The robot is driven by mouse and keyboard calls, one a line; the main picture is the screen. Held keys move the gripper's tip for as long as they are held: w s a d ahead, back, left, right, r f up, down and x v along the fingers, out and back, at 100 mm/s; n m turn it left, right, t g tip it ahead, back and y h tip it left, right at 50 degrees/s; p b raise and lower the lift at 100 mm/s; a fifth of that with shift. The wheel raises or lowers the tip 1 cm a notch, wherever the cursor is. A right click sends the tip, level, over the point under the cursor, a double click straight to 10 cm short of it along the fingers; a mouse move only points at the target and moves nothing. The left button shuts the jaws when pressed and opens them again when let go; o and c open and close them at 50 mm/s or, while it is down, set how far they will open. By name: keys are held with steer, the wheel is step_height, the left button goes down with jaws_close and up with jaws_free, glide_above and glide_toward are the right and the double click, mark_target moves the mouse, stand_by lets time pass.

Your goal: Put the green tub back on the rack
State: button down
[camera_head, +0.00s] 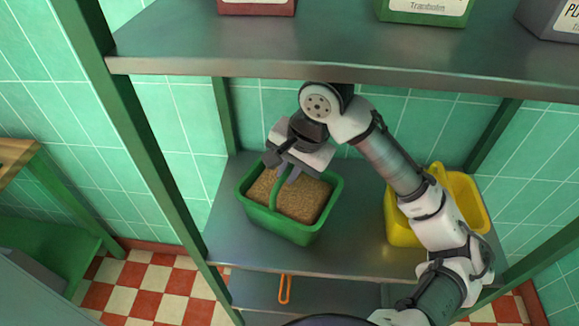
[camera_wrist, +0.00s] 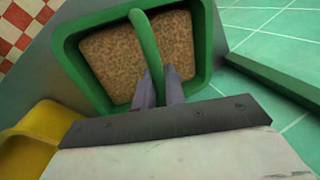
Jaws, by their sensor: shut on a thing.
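The green tub (camera_head: 288,231) is filled with a brown grainy material and has a green handle arching over it. It is at the left of the rack's middle shelf (camera_head: 345,255) and looks upright; I cannot tell whether its base touches the shelf. My gripper (camera_head: 284,178) is over the tub, shut on its handle. In the wrist view, the fingers (camera_wrist: 158,92) close around the handle of the tub (camera_wrist: 205,45), with the brown fill beneath. The fingers hide part of the handle.
A yellow tub (camera_head: 400,228) stands at the right of the same shelf, partly behind my arm; it also shows in the wrist view (camera_wrist: 30,135). The upper shelf (camera_head: 340,55) holds several containers. A green rack post (camera_head: 150,150) stands at left. An orange handle (camera_head: 285,288) shows below.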

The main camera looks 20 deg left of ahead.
steer(key=c, duration=1.9)
jaws_free()
steer(key=shift+f, duration=0.15)
steer(key=o, duration=0.4)
steer(key=shift+o, duration=0.2)
steer(key=shift+d+r, duration=0.1)
steer(key=shift+r, duration=0.5)
steer(key=s+d+r+b, duration=0.1)
steer(key=d+r, duration=0.3)
steer(key=d, duration=0.9)
steer(key=shift+s+b, duration=0.2)
steer(key=shift+b, duration=0.65)
steer(key=shift+d, duration=0.1)
